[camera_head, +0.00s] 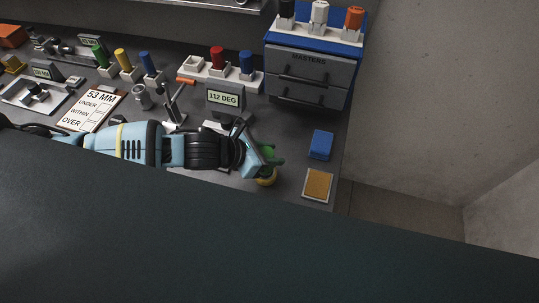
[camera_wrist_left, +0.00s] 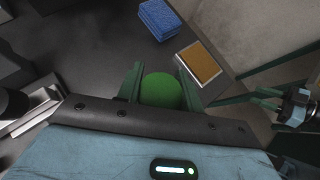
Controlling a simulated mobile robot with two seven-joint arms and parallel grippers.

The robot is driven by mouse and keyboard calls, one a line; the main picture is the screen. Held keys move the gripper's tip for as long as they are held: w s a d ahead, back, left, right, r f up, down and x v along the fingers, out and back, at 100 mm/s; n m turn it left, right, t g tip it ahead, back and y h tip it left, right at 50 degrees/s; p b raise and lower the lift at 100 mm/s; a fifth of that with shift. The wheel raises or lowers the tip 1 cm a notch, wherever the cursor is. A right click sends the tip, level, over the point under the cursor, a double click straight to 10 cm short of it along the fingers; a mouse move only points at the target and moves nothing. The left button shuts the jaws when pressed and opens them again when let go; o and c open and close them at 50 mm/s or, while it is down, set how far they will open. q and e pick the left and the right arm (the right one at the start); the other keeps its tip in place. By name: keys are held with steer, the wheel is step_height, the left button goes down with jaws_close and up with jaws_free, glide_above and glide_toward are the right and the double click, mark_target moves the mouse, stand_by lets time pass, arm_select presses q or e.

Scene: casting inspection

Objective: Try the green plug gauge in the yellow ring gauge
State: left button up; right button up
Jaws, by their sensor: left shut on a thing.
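My left gripper (camera_head: 268,160) reaches in from the left and is shut on the green plug gauge (camera_head: 266,149). In the left wrist view the plug's round green end (camera_wrist_left: 162,91) sits between the two green fingers (camera_wrist_left: 162,88). The yellow ring gauge (camera_head: 266,181) shows just below the gripper in the head view, partly covered by it. I cannot tell whether the plug is in the ring or above it. My right gripper (camera_wrist_left: 264,99) shows at the right of the left wrist view, its fingers apart and empty.
A blue block (camera_head: 320,145) and a tan-topped tray (camera_head: 317,185) lie right of the gripper, near the bench edge. A "112 DEG" display (camera_head: 225,98) stands behind the arm. A grey drawer cabinet (camera_head: 308,75) stands at the back. Other coloured gauges (camera_head: 123,62) stand back left.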

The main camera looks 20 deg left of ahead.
arm_select(q)
steer(key=shift+r, duration=0.65)
arm_select(e)
steer(key=shift+w+r, duration=0.45)
steer(key=shift+r, duration=0.1)
arm_select(q)
steer(key=shift+r, duration=0.1)
steer(key=shift+r, duration=2.35)
arm_select(e)
steer(key=shift+f, duration=0.1)
arm_select(q)
steer(key=shift+w+a+r+n, duration=0.1)
steer(key=shift+w+r+n, duration=0.05)
steer(key=shift+r+n, duration=0.15)
steer(key=w+a+r+n+t+y, duration=0.3)
steer(key=a+r+n+y, duration=0.4)
steer(key=a, duration=0.3)
steer(key=shift+w+a+r+n+y, duration=0.15)
steer(key=shift+w+a+n+y, duration=0.2)
steer(key=shift+n, duration=0.55)
arm_select(e)
steer(key=shift+s+d+f, duration=0.15)
steer(key=shift+s+f, duration=0.05)
steer(key=shift+f, duration=0.05)
